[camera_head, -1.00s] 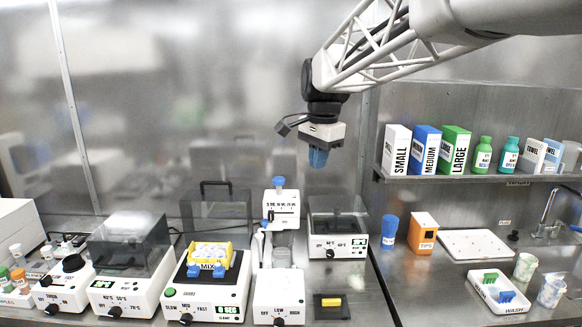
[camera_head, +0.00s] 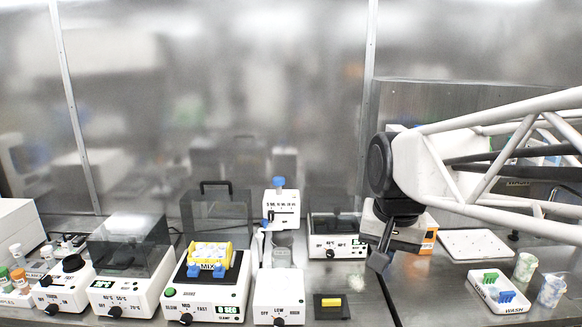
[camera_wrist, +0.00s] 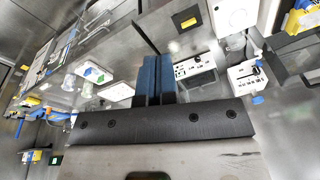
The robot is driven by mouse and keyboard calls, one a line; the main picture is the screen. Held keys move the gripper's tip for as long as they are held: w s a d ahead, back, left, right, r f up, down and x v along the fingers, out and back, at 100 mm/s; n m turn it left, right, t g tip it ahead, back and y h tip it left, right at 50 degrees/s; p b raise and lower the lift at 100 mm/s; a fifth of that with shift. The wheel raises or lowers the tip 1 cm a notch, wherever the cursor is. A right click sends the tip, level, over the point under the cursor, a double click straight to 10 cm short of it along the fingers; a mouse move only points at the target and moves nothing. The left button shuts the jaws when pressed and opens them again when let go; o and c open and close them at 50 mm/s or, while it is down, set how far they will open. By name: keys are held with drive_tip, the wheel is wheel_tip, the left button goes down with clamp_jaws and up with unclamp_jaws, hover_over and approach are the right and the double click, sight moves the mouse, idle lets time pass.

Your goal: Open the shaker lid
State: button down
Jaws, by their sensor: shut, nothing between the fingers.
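The shaker (camera_head: 205,297) is a white box with a dial and a green-lit display, left of centre in the head view. A yellow rack (camera_head: 209,254) with white-topped tubes and blue "MIX" blocks sits on it. Its dark see-through lid (camera_head: 222,213) stands upright behind the rack, with a black handle (camera_head: 215,187) on top. My gripper (camera_head: 378,262) is well to the right of the shaker, pointing down and apart from it. Its blue fingers (camera_wrist: 155,78) are together and empty in the wrist view. A yellow and blue rack (camera_wrist: 300,20) shows at that view's upper right.
A white stirrer (camera_head: 278,299) stands right of the shaker and a dark-lidded heater (camera_head: 125,262) left of it. A lidded box (camera_head: 338,238) and a dark pad with a yellow block (camera_head: 331,303) lie between shaker and gripper. A wash tray (camera_head: 498,293) is at right.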

drive_tip(key=s+d+f+n, duration=0.2)
drive_tip(key=s+f+n, duration=0.1)
drive_tip(key=s+f, duration=0.5)
drive_tip(key=s, duration=0.3)
drive_tip(key=shift+s+d+t, duration=0.3)
drive_tip(key=shift+d, duration=0.05)
drive_tip(key=c, duration=1.8)
unclamp_jaws()
